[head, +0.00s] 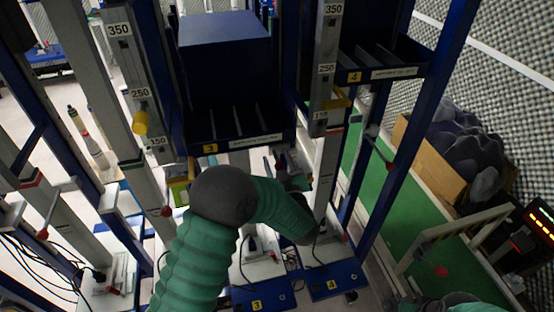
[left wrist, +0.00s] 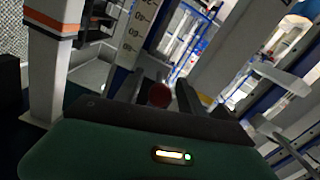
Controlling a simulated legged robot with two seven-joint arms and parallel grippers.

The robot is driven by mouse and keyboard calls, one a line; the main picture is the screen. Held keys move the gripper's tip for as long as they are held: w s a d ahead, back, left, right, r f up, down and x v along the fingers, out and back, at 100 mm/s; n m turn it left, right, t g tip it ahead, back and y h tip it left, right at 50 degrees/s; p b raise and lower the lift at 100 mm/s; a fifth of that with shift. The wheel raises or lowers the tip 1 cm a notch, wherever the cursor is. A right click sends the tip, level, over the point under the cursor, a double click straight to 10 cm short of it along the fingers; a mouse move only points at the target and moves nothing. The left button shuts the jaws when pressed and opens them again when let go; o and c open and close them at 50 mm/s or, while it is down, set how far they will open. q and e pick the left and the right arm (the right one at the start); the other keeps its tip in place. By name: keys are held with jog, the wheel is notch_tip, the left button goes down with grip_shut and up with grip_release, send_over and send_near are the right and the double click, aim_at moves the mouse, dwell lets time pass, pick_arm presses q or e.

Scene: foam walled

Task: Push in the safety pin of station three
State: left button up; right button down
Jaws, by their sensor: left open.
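The blue bin marked 3 (head: 240,140) hangs between two scaled columns, and a blue base plate marked 3 (head: 262,298) lies below. My left arm crosses in front of this area. Its wrist end shows in the head view, but its fingers are hard to make out there. In the left wrist view, my left gripper's (left wrist: 163,83) two dark fingers stand apart. A red ball knob (left wrist: 159,96) shows between them; I cannot tell whether they touch it. The pin's shaft is hidden. Only part of my right arm shows at the bottom right.
The bin marked 4 (head: 375,65) hangs to the right, above plate 4 (head: 335,285). Another red knob (head: 167,211) is at the left. A green walkway (head: 400,225) lies to the right.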

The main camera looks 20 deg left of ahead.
pick_arm(q)
jog(key=b+v, duration=0.1)
jog(key=v, duration=1.5)
jog(key=shift+d+b, duration=0.2)
jog(key=shift+b, duration=0.1)
jog(key=shift+f, duration=0.1)
notch_tip(320, 180, down, 5)
jog(key=w+d+m+g+h, duration=0.25)
jog(key=m+h, duration=0.35)
jog(key=h, duration=0.4)
jog(key=s+a+f+m+g, duration=0.1)
jog(key=s+a+g, duration=0.2)
jog(key=s, duration=0.3)
jog(key=s+a+f+m+g, duration=0.1)
jog(key=s+a+f+g, duration=0.1)
jog(key=s, duration=0.5)
jog(key=s+a+f+m+g+p, duration=0.1)
jog(key=s+a+f+g, duration=0.1)
jog(key=s+a+g, duration=0.2)
jog(key=shift+s+a+m+g, duration=0.35)
jog(key=shift+s+m+g, duration=0.1)
jog(key=shift+s, duration=0.8)
